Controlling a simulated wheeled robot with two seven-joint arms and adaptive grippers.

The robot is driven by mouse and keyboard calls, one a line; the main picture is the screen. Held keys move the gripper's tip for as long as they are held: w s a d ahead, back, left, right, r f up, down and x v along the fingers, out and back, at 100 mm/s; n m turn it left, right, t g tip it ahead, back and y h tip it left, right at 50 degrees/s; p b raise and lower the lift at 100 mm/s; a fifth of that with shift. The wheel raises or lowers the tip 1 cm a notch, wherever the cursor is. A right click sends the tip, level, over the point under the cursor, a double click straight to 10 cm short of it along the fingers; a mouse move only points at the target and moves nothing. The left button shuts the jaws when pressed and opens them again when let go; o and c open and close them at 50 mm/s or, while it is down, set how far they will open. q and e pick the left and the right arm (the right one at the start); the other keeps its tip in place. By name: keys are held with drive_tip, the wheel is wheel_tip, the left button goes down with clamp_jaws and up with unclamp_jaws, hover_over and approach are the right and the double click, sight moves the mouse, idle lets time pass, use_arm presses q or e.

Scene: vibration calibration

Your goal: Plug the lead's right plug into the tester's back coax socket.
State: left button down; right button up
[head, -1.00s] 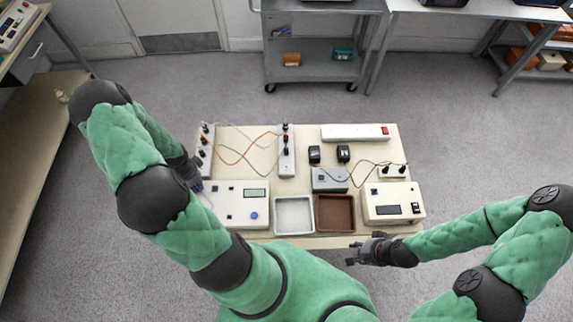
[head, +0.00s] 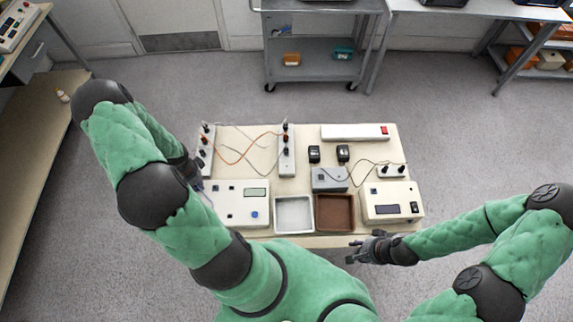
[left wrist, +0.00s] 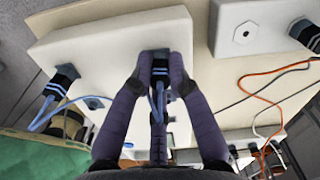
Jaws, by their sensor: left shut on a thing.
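The tester (head: 240,212) is a pale box with a display and a blue knob at the table's front left. It also shows as the white box (left wrist: 110,42) in the left wrist view. My left gripper (left wrist: 161,68) is shut on a dark plug with blue bands (left wrist: 160,76), up against a grey socket on the tester's face. Whether the plug is fully seated I cannot tell. The blue lead runs down between the fingers. Another blue-banded plug (left wrist: 62,80) is at the tester's left side. My right gripper (head: 364,249) appears open and empty by the front edge.
A white terminal strip (head: 207,150) and another strip (head: 286,150) stand behind the tester, joined by orange and dark leads. A white tray (head: 294,230) and a brown tray (head: 335,230) lie right of the tester. A second instrument (head: 393,215) is further right.

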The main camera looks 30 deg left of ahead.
use_arm(q)
drive_tip(key=shift+m+p, duration=0.95)
drive_tip(key=shift+m, duration=0.95)
drive_tip(key=c, duration=1.1)
unclamp_jaws()
drive_tip(key=shift+r, duration=0.1)
drive_tip(key=shift+r+p, duration=2.4)
drive_tip(key=shift+r, duration=0.05)
